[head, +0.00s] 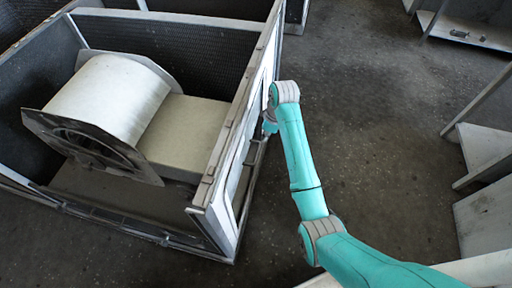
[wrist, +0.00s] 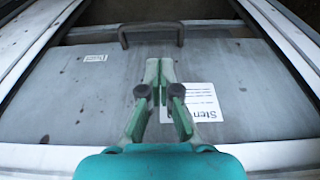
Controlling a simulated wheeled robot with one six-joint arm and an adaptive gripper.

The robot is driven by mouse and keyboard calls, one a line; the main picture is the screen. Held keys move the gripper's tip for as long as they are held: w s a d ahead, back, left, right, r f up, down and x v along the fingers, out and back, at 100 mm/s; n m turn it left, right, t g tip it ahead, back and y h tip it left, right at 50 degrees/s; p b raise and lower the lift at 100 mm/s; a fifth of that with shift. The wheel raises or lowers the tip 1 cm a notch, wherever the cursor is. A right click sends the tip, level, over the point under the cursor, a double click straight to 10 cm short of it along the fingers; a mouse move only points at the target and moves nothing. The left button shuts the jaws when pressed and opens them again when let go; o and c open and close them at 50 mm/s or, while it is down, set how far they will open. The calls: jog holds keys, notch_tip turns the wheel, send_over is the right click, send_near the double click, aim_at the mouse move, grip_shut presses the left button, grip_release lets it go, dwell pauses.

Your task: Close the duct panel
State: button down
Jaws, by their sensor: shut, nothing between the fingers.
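The duct panel (wrist: 75,95) is a grey, scuffed plate that fills most of the wrist view. It has a dark bar handle (wrist: 151,33) at its far edge and printed labels. A dark gap shows beyond the handle edge; I cannot tell how far the panel stands from its frame. My gripper (wrist: 160,66) is shut and empty, in front of the panel's middle and short of the handle. I cannot tell whether the fingertips touch the panel. In the head view, my gripper (head: 270,126) is beside the housing's right side wall, partly hidden by my arm.
The open-topped blower housing (head: 222,150) holds a white fan drum (head: 108,92). Pale rails (wrist: 285,30) run along both sides of the panel. Shelves (head: 485,148) stand at the right. Bare dark floor (head: 375,110) lies between the housing and the shelves.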

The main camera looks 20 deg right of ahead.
aim_at(257, 156)
jog(key=f, duration=0.4)
jog(key=w+a+f, duration=0.1)
jog(key=f, duration=0.4)
jog(key=a+f, duration=0.1)
jog(key=f, duration=0.3)
jog(key=shift+w+a+f, duration=0.1)
jog(key=shift+w+f, duration=0.15)
jog(key=shift+w, duration=0.15)
